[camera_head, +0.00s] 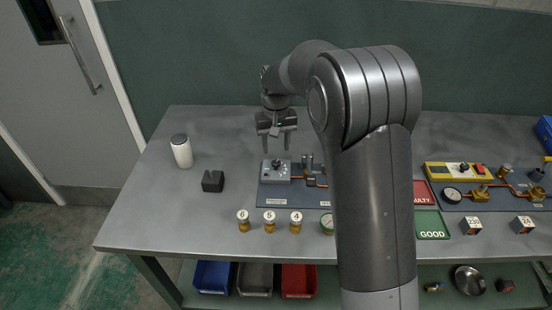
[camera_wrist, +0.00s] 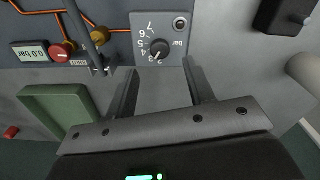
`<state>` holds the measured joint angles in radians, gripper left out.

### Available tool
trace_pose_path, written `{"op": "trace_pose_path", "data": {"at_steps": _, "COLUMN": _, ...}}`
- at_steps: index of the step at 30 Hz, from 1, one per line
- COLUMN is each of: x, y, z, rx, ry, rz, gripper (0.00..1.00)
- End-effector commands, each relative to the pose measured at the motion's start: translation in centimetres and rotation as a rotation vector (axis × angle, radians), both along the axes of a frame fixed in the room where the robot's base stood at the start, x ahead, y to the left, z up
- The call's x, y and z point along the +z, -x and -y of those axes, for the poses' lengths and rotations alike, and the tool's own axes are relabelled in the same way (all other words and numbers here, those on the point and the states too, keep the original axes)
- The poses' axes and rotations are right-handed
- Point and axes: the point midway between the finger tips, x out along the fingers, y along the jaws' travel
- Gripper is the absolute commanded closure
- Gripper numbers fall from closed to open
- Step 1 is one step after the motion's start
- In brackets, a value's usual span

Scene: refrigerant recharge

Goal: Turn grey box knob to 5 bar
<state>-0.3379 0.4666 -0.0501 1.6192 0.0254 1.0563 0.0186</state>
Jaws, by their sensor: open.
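The grey box (camera_head: 271,173) sits at the left end of a dark blue board on the table. The knob's white mark appears to be near the 3. My gripper (camera_head: 277,146) is above the box, pointing down. Its fingers (camera_wrist: 160,78) are apart and empty, with the knob ahead between them and not touched. A small display (camera_wrist: 34,53) reads 0.0 bar upside down.
A red knob (camera_wrist: 62,52) and copper pipes are beside the box. A white cylinder (camera_head: 182,152) and a black block (camera_head: 213,181) stand to the left. Several brass pieces with numbered tops (camera_head: 269,221) stand in front. My arm hides part of the board.

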Motion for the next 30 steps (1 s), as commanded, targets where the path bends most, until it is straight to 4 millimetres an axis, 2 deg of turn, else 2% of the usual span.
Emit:
{"op": "trace_pose_path", "data": {"at_steps": 1, "x": -1.2, "y": 0.1, "z": 0.0, "rx": 0.000, "ry": 0.002, "rz": -0.006, "gripper": 0.52}}
{"op": "trace_pose_path", "data": {"at_steps": 6, "x": -4.0, "y": 0.1, "z": 0.0, "rx": 0.000, "ry": 0.001, "rz": -0.004, "gripper": 0.52}}
{"op": "trace_pose_path", "data": {"at_steps": 12, "x": -5.7, "y": 0.0, "z": 0.0, "rx": 0.000, "ry": 0.000, "rz": -0.001, "gripper": 0.52}}
{"op": "trace_pose_path", "data": {"at_steps": 22, "x": -6.0, "y": 0.0, "z": 0.0, "rx": 0.000, "ry": -0.001, "rz": 0.000, "gripper": 0.52}}
{"op": "trace_pose_path", "data": {"at_steps": 30, "x": -5.9, "y": 0.0, "z": 0.0, "rx": 0.000, "ry": 0.000, "rz": 0.000, "gripper": 0.74}}
